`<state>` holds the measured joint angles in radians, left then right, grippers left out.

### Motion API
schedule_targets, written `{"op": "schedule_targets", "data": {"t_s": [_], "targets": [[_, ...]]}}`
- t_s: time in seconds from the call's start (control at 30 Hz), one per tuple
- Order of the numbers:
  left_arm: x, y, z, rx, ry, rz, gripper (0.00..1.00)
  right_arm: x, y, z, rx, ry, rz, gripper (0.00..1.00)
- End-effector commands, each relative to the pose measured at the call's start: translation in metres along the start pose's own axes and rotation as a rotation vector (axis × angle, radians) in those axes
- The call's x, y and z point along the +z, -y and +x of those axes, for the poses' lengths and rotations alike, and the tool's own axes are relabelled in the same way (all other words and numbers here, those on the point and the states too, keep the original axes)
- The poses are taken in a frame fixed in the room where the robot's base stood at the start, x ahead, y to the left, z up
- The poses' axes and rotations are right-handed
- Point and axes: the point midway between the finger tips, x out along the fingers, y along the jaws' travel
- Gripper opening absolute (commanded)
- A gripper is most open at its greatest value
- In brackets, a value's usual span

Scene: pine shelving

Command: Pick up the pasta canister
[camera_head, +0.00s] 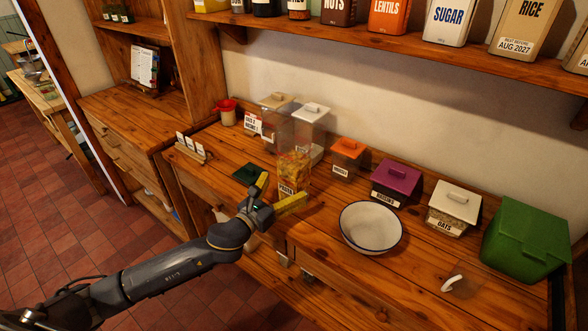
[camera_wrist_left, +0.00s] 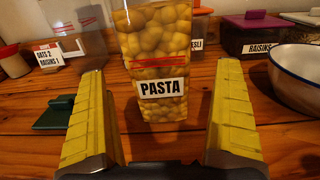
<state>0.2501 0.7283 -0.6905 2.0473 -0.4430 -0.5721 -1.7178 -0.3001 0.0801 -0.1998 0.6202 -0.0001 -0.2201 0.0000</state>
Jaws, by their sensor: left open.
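The pasta canister (camera_head: 293,171) is a tall clear container with yellow-brown contents and a PASTA label. It stands upright on the wooden counter. In the left wrist view the pasta canister (camera_wrist_left: 158,60) stands ahead, centred between the two yellow fingers, just beyond their tips. My left gripper (camera_head: 277,192) is open and empty in front of the canister's lower part; its yellow fingers also show in the left wrist view (camera_wrist_left: 162,85). The canister's top is cut off in the wrist view. My right gripper is not in view.
A white bowl (camera_head: 371,227) stands to the right of the canister. Clear canisters (camera_head: 309,129) stand close behind it, and a dark green lid-like piece (camera_head: 249,173) lies to its left. Purple-lidded raisins (camera_head: 397,183), oats (camera_head: 453,207) and a green box (camera_head: 526,240) line the right. A shelf (camera_head: 400,47) overhangs the back.

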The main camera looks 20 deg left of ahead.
Motion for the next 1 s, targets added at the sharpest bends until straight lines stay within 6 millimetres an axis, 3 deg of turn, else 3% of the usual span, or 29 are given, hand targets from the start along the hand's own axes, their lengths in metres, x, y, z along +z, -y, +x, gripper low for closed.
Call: {"op": "schedule_targets", "data": {"t_s": [0.4,0.77,1.0], "targets": [[-0.002,-0.001,0.045,0.0,0.001,0.0,1.0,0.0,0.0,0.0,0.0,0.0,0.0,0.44],[-0.002,-0.001,0.05,-0.001,0.0,-0.001,1.0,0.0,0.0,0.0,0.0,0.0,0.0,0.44],[-0.002,-0.001,0.05,-0.001,0.001,-0.001,0.73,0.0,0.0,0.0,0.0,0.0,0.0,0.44]]}}
